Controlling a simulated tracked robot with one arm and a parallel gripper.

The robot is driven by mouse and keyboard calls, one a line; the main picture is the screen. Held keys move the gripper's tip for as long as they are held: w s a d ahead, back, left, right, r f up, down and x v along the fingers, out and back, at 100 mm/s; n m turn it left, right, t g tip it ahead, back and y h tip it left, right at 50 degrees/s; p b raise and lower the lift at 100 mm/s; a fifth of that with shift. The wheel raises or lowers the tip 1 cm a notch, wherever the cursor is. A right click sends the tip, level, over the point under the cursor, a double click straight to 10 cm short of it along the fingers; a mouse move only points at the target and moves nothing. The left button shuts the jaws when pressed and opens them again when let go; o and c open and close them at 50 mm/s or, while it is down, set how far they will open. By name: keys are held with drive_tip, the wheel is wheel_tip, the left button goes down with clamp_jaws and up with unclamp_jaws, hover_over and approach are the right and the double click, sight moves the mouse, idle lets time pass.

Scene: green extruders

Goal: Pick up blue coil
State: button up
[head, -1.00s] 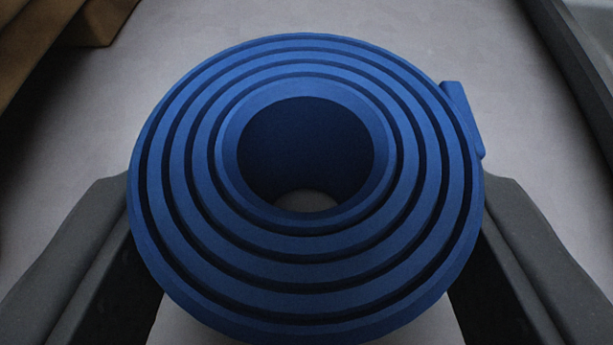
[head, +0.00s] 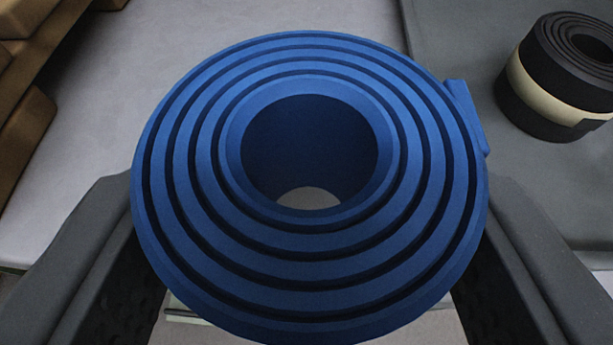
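The blue coil (head: 235,240) fills the middle of the head view, its ringed top facing me and its round hole open through to a pale patch below. My gripper (head: 310,235) has one dark finger on each side of the coil, and both fingers meet its sides. The gripper is shut on the coil. The coil hides the fingertips and much of what lies beneath it. A small blue tab sticks out at the coil's right side.
A black coil with a cream band (head: 550,95) stands on a grey-green surface (head: 450,50) at the upper right. Brown blocks (head: 25,130) are stacked at the left edge. A pale grey surface (head: 110,130) lies between, and its front edge shows below.

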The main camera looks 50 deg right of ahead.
drive_tip(key=shift+s+a+r, duration=0.1)
drive_tip(key=shift+s+a, duration=0.1)
drive_tip(key=shift+s, duration=0.4)
drive_tip(key=shift+s+a+r, duration=0.1)
drive_tip(key=shift+s+a, duration=0.05)
drive_tip(key=shift+s, duration=0.4)
drive_tip(key=shift+s+f+b, duration=0.1)
drive_tip(key=shift+f+b, duration=0.1)
drive_tip(key=shift+b, duration=0.25)
drive_tip(key=s+b, duration=0.1)
drive_tip(key=b, duration=0.2)
drive_tip(key=s+b, duration=0.1)
drive_tip(key=b, duration=0.2)
drive_tip(key=shift+a+r, duration=0.1)
drive_tip(key=shift+a, duration=0.25)
